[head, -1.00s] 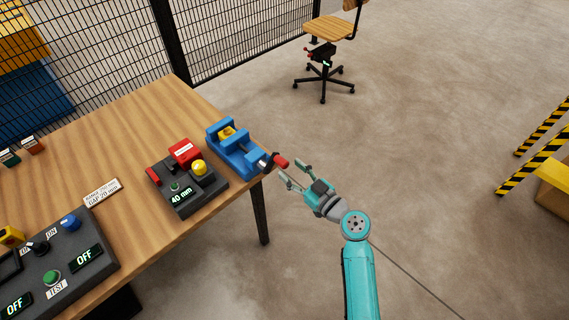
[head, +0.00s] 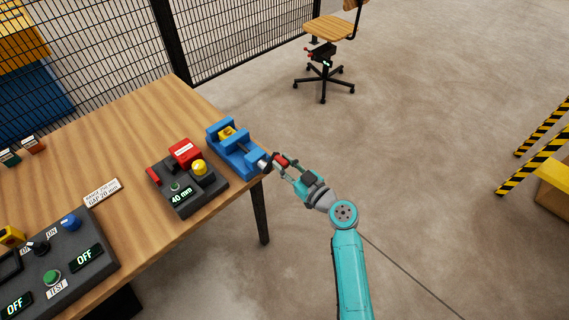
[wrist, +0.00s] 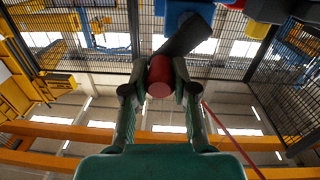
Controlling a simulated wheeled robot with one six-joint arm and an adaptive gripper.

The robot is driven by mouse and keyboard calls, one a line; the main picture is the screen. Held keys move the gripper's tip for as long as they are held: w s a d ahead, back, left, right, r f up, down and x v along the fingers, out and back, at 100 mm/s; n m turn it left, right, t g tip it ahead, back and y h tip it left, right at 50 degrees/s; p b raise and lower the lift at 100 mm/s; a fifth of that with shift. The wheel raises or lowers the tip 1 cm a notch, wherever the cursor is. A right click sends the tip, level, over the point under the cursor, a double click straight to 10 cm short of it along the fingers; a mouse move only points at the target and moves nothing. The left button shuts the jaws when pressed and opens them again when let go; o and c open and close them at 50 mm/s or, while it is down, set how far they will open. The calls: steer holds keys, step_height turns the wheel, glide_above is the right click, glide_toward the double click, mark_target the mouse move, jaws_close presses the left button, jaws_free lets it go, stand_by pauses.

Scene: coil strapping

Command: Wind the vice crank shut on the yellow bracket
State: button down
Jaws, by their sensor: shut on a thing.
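The blue vice (head: 238,150) sits at the right edge of the wooden table. The yellow bracket (head: 227,132) stands between its jaws; whether the jaws touch it is too small to tell. The crank's red handle (head: 282,160) sticks out past the table edge. My gripper (head: 281,162) is at the handle, its fingers shut on it from either side. In the wrist view the red handle (wrist: 160,78) shows between the two fingertips, with the dark crank arm (wrist: 186,38) running up to the right and part of the blue vice (wrist: 185,12) above.
A dark control box (head: 186,187) with a yellow knob, a red part and a "40 mm" display stands beside the vice. A larger panel (head: 60,265) reading OFF lies at the front left. A chair (head: 328,50) stands behind on open floor. Striped barriers (head: 535,158) are at the right.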

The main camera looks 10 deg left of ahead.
steer(key=shift+w+d, duration=0.1)
steer(key=m, duration=0.1)
steer(key=f+m, duration=0.1)
steer(key=m, duration=0.2)
steer(key=shift+w+d+f+m, duration=0.25)
steer(key=shift+w+d+m, duration=0.05)
steer(key=shift+w+m, duration=0.1)
steer(key=shift+s+a+f+m+g, duration=0.2)
steer(key=shift+f+m, duration=0.7)
steer(key=shift+m, duration=1.5)
steer(key=shift+s+a+f+m+g, duration=0.15)
steer(key=shift+f+m, duration=0.8)
steer(key=shift+m, duration=1.45)
steer(key=shift+s+a+f+m+g, duration=0.15)
steer(key=shift+f+m, duration=0.75)
steer(key=shift+m, duration=1.5)
steer(key=shift+d, duration=0.1)
steer(key=c, duration=0.9)
jaws_free()
